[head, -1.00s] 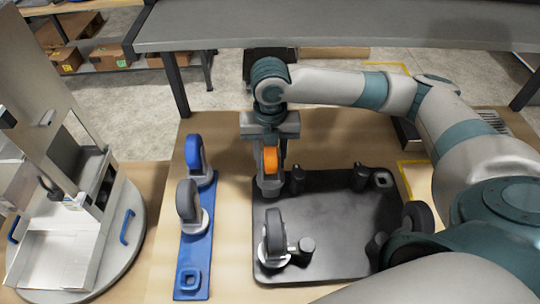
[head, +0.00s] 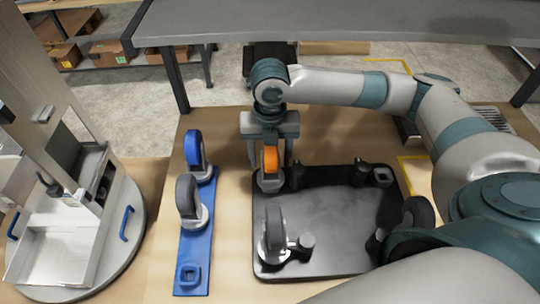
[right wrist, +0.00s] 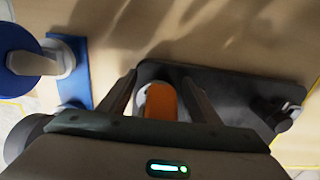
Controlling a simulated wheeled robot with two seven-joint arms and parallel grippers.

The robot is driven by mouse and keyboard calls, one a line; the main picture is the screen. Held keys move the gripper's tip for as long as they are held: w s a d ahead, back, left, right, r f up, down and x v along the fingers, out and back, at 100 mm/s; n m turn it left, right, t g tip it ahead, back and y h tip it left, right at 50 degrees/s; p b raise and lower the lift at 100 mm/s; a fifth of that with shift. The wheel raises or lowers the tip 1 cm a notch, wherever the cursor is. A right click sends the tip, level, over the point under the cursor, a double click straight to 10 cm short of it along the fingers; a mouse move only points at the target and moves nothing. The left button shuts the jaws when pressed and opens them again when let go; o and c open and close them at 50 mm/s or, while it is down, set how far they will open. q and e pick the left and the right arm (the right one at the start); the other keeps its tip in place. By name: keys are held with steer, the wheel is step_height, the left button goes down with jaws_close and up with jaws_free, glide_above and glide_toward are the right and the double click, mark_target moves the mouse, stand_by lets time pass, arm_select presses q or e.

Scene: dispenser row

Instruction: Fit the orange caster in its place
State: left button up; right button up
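The orange caster (head: 270,160) stands upright at the back left corner of the black plate (head: 345,215), its grey base at the corner. Whether the base is fully down in a socket cannot be told. My right gripper (head: 270,165) is above it with its fingers spread either side of the wheel. In the right wrist view, gaps show between the orange caster (right wrist: 160,101) and the fingers of my right gripper (right wrist: 160,92). My left gripper is not in view.
A grey caster (head: 274,228) stands at the plate's front left; a dark wheel (head: 418,214) is partly hidden by my arm. The back right socket (head: 382,175) is empty. A blue rack (head: 193,250) holds a blue caster (head: 194,150) and a grey caster (head: 188,197).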

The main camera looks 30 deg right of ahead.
step_height(320, 180, up, 7)
steer(key=shift+b, duration=0.95)
steer(key=shift+r, duration=0.25)
steer(key=shift+s+f, duration=0.1)
steer(key=shift+s, duration=0.05)
